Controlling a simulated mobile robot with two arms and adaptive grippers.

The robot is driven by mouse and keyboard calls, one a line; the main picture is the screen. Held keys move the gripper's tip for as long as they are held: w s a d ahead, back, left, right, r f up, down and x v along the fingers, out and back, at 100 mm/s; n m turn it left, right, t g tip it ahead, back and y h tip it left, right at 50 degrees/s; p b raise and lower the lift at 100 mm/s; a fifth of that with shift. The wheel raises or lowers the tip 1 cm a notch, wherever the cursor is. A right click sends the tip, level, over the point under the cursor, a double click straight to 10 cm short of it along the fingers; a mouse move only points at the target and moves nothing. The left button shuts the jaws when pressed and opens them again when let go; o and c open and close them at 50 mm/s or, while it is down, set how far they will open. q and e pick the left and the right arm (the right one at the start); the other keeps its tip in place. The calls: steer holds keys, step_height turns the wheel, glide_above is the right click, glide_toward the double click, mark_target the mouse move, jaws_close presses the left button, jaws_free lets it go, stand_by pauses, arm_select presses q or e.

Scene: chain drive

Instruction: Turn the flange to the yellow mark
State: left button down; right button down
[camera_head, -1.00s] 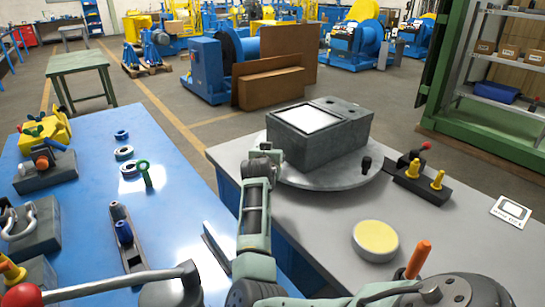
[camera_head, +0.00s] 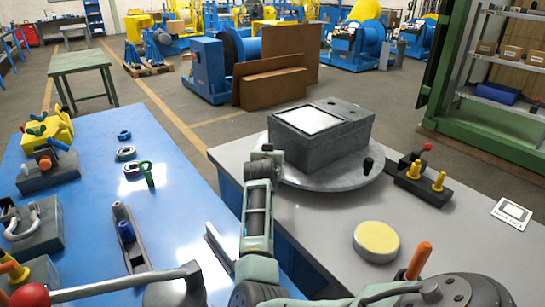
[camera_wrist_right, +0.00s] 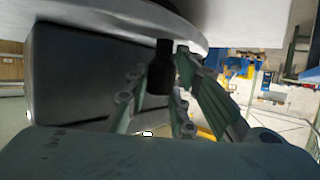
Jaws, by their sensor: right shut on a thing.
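The flange is a round grey plate (camera_head: 345,182) on the grey table, with a dark grey box (camera_head: 325,150) on top. A short black peg (camera_head: 367,166) stands at its right edge. My right arm reaches up from the bottom to the plate's left edge; its gripper (camera_head: 266,152) is small there and its fingers are hard to make out. In the right wrist view the green fingers of my right gripper (camera_wrist_right: 160,95) are closed around a black peg (camera_wrist_right: 162,65) at the plate's rim. I cannot make out a yellow mark on the plate. My left gripper is not in view.
A round yellow-topped part (camera_head: 377,240), an orange handle (camera_head: 418,262), a dark block with yellow pegs (camera_head: 424,184) and a white card (camera_head: 511,213) are on the grey table. The blue table (camera_head: 95,190) at left holds several tools and rings. A gap separates the tables.

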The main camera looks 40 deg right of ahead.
mark_target(304, 181)
steer(key=s+p, duration=0.1)
steer(key=p, duration=0.1)
steer(key=s+n+t+y+p, duration=0.1)
steer(key=s+p, duration=0.1)
steer(key=p, duration=0.1)
steer(key=s+n+p, duration=0.1)
steer(key=s+p, duration=0.1)
steer(key=p, duration=0.1)
steer(key=shift+d+r+t+y, duration=0.3)
steer(key=shift+d+r+y, duration=0.05)
steer(key=shift+y, duration=0.05)
steer(key=s+p, duration=0.1)
steer(key=s+n+t+y+p, duration=0.1)
steer(key=s, duration=0.1)
steer(key=s+d+n+y+p, duration=0.1)
steer(key=shift+s+d+f+t, duration=0.1)
steer(key=shift+s+f+t, duration=0.15)
steer(key=shift+f+t, duration=0.05)
steer(key=shift+s+d+n+t+y, duration=0.2)
steer(key=shift+s+n+y, duration=0.25)
steer(key=shift+s, duration=0.1)
steer(key=shift+s+d+n+t+y, duration=0.2)
steer(key=shift+s+n+y, duration=0.25)
steer(key=shift+s, duration=0.1)
steer(key=c, duration=2)
jaws_free()
steer(key=o, duration=0.4)
steer(key=shift+d, duration=0.1)
steer(key=shift+o, duration=0.2)
